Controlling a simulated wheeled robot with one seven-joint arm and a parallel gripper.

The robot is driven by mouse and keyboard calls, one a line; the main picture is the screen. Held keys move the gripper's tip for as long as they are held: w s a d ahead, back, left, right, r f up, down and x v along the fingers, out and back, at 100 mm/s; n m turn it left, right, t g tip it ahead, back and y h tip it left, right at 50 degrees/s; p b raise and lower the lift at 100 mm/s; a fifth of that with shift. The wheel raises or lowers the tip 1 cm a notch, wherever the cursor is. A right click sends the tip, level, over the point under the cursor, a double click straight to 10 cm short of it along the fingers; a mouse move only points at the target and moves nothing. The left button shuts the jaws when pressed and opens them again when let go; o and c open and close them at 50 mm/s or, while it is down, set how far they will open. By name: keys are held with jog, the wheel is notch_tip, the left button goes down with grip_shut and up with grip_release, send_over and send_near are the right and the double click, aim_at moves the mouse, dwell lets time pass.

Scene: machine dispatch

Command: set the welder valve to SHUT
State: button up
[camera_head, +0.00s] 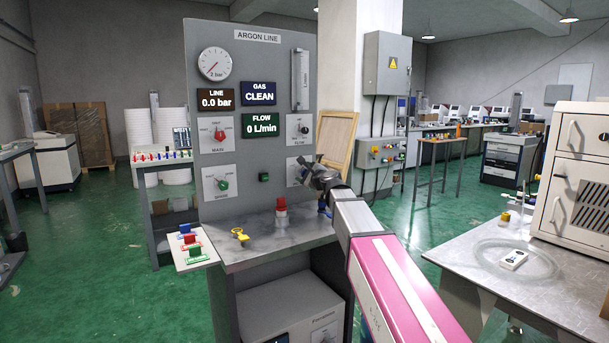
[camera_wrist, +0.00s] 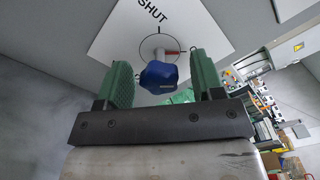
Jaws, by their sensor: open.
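The valve with a blue knob (camera_wrist: 160,78) sits on a white plate (camera_wrist: 118,37) marked SHUT with a tick at its top. A short red and pale piece shows behind the knob and points right. My gripper (camera_wrist: 160,72) is open, with one green finger on each side of the knob; I cannot tell whether either touches it. In the head view, my gripper (camera_head: 316,175) is at the lower right plate (camera_head: 293,174) of the ARGON LINE panel (camera_head: 257,37) and hides the knob.
The panel's displays read LINE 0.0 bar (camera_head: 216,99), GAS CLEAN (camera_head: 259,93) and FLOW 0 L/min (camera_head: 260,124). Coloured tags lie on a side tray.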

jog(key=shift+w+a, duration=0.15)
jog(key=c, duration=0.9)
jog(key=shift+n, duration=0.4)
jog(key=n, duration=0.8)
jog(key=shift+f+n, duration=0.1)
jog(key=shift+n, duration=0.2)
jog(key=n, duration=0.8)
jog(key=shift+f+n, duration=0.1)
jog(key=shift+n, duration=0.3)
